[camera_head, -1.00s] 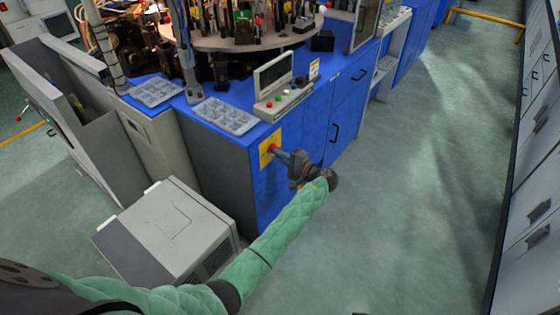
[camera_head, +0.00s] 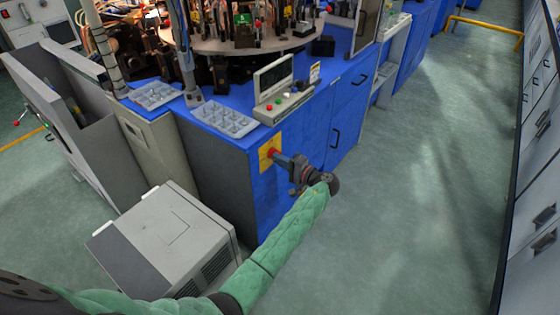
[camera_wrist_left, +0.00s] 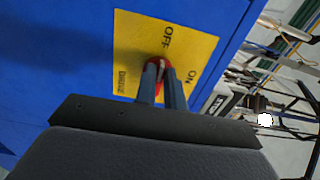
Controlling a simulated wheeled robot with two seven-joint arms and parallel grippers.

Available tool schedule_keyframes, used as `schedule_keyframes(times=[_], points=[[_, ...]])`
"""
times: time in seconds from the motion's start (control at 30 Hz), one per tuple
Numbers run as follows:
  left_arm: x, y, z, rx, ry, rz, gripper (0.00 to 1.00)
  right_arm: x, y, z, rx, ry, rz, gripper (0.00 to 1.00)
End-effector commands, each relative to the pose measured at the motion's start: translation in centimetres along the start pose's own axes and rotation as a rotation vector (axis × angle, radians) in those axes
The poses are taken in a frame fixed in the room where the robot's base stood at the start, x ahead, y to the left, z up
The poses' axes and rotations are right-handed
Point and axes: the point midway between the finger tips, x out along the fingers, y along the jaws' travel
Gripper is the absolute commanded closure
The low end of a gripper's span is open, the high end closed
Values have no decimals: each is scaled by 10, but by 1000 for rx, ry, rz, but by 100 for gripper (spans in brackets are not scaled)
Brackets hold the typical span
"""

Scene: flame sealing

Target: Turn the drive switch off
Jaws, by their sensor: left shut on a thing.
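The drive switch is a red knob (camera_wrist_left: 160,61) on a yellow plate (camera_wrist_left: 185,50) lettered OFF and ON, on the side of the blue cabinet. In the head view the yellow plate (camera_head: 265,156) and the red knob (camera_head: 271,153) show just beyond my fingertips. My left gripper (camera_head: 278,157) reaches the plate from the right. In the left wrist view its two fingers (camera_wrist_left: 160,78) are shut on the red knob, one on each side. The fingers hide part of the knob, so I cannot tell its exact setting. My right gripper is not in view.
The blue cabinet (camera_head: 325,125) carries a small control panel (camera_head: 285,105) and clear trays (camera_head: 222,117). Open green floor (camera_head: 420,170) lies to the right, with grey cabinets (camera_head: 535,200) at the far right.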

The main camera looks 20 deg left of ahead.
Motion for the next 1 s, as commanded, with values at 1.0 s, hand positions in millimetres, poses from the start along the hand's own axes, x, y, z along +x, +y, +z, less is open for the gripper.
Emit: schedule_keyframes(times=[1.0], points=[[-71,2,0,1,0,2,67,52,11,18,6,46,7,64]])
